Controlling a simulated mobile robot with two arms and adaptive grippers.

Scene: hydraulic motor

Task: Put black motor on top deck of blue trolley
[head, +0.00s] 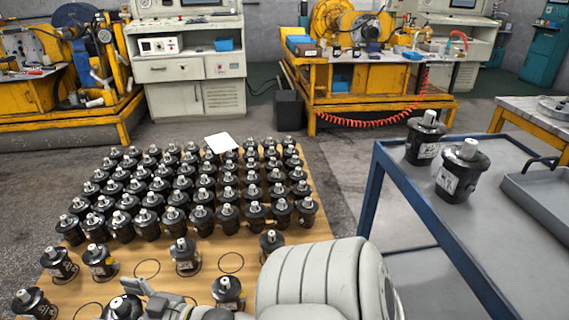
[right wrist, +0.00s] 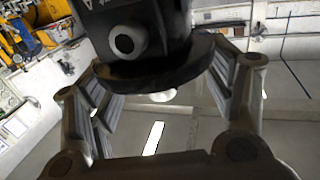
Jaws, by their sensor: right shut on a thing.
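In the right wrist view, my right gripper (right wrist: 165,85) is shut on a black motor (right wrist: 150,40), with one finger on each side of its dark flange. In the head view, my right gripper (head: 150,298) is low at the bottom edge, partly cut off, beside a black motor (head: 122,307) that appears to be the held one. Its lower part is hidden. The blue trolley (head: 372,195) stands at the right. Two black motors, one nearer (head: 463,172) and one farther (head: 424,138), stand upright on its grey top deck (head: 440,225). My left gripper is not in view.
Several rows of black motors stand on a wooden table (head: 205,268), with dark rings around some bare spots. A white sheet (head: 221,142) lies at the rows' back. A grey tray (head: 540,200) takes the deck's right side. The deck's near part is clear.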

